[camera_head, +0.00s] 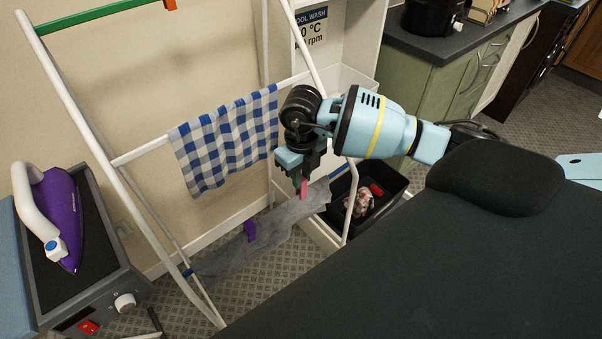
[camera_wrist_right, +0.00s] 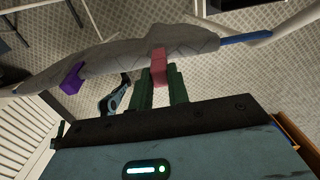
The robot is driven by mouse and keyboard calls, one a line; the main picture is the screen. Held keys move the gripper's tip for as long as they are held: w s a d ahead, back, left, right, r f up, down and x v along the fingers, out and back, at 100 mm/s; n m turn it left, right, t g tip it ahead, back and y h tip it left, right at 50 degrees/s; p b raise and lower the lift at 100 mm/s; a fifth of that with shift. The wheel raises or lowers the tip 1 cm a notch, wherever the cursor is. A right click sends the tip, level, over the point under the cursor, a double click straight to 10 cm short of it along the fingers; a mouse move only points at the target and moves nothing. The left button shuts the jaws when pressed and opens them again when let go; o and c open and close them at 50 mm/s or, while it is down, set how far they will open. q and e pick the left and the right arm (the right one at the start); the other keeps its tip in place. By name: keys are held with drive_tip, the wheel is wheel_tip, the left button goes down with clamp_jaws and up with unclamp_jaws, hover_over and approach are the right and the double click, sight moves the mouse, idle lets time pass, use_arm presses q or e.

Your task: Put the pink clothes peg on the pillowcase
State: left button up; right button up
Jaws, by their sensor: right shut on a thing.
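The pink clothes peg (camera_head: 303,189) is held in my right gripper (camera_head: 302,179), which is shut on it. The grey cloth, apparently the pillowcase (camera_head: 222,261), hangs over a low rail of the white drying rack. A purple peg (camera_head: 250,230) is on it. In the right wrist view the pink peg (camera_wrist_right: 159,65) sticks out from the fingers (camera_wrist_right: 158,88) and overlaps the near edge of the pillowcase (camera_wrist_right: 115,58). I cannot tell whether they touch. My left gripper is not in view.
A blue-and-white checked cloth (camera_head: 228,142) hangs on a higher rail of the white rack (camera_head: 93,132). A dark bin (camera_head: 391,183) stands on the right behind the rack. A purple iron (camera_head: 59,215) is at the left. The dark board (camera_head: 430,270) fills the lower right.

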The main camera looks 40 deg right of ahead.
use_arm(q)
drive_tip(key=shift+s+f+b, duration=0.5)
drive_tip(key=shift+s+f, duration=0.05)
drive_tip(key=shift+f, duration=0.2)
use_arm(e)
drive_tip(key=shift+f, duration=1.55)
drive_tip(key=o, duration=0.8)
drive_tip(key=shift+r+p, duration=1.75)
drive_tip(key=shift+r, duration=1.9)
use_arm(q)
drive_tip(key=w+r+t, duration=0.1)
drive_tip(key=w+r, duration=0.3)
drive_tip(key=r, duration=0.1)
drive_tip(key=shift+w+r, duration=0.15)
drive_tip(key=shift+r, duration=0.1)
use_arm(e)
drive_tip(key=shift+f, duration=0.1)
